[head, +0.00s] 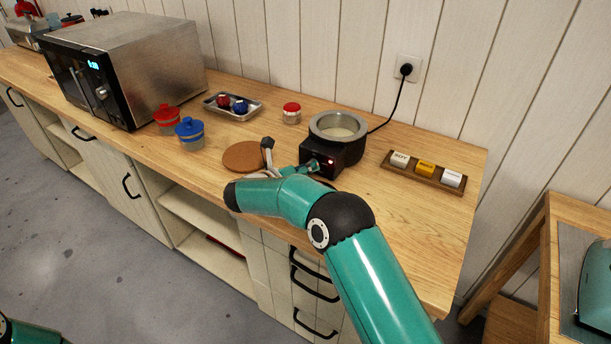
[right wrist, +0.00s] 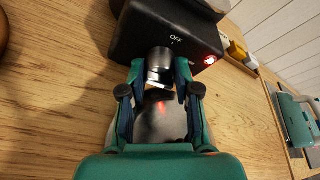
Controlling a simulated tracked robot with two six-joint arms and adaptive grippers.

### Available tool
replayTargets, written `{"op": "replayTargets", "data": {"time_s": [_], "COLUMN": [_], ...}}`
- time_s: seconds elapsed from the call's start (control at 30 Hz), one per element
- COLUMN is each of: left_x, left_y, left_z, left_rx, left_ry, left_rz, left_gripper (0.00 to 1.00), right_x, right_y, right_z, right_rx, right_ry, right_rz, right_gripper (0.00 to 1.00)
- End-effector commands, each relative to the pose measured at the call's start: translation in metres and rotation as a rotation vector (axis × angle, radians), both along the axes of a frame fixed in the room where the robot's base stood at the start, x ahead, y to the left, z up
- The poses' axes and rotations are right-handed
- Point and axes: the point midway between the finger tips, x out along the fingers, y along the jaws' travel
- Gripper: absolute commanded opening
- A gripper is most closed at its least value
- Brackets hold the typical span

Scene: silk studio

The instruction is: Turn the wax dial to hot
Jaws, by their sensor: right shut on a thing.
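The wax warmer (head: 338,142) is a round metal pot on a black base, standing on the wooden counter. Its base (right wrist: 168,32) fills the top of the right wrist view, with the word OFF printed above the dial and a red light lit beside it. The dial (right wrist: 160,62) is a metallic knob on the front of the base. My right gripper (right wrist: 160,76) is shut on the dial, one finger on each side. In the head view my right gripper (head: 308,168) reaches the warmer's front, and the dial is hidden there. My left gripper is out of view.
A cork mat (head: 243,157) lies left of the warmer. A tray with labelled blocks (head: 424,177) is at its right. Red-lidded (head: 166,116) and blue-lidded jars (head: 189,134), a metal tray (head: 218,104) and a microwave (head: 128,70) stand further left. A black cord (head: 392,110) runs to the wall socket.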

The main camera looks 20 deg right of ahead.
Motion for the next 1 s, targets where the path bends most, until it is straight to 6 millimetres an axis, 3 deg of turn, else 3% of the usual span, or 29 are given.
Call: {"op": "replayTargets", "data": {"time_s": [0.03,0.33,0.93,0.97,1.0], "left_x": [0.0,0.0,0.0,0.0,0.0], "left_y": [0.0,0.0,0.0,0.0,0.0], "left_z": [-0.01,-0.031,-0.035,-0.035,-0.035], "left_rx": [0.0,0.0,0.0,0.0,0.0], "left_ry": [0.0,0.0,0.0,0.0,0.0], "left_rz": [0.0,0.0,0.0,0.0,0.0], "left_gripper": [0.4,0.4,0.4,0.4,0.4], "right_x": [-0.001,-0.001,-0.002,-0.002,-0.002], "right_y": [0.001,0.001,0.001,0.001,0.001], "right_z": [-0.006,-0.005,-0.004,-0.004,-0.003], "right_rx": [0.023,0.127,0.161,0.161,0.161], "right_ry": [-0.025,-0.154,-0.195,-0.195,-0.195], "right_rz": [0.004,0.005,0.005,0.005,0.005], "right_gripper": [0.0,0.0,0.0,0.35,0.42]}}
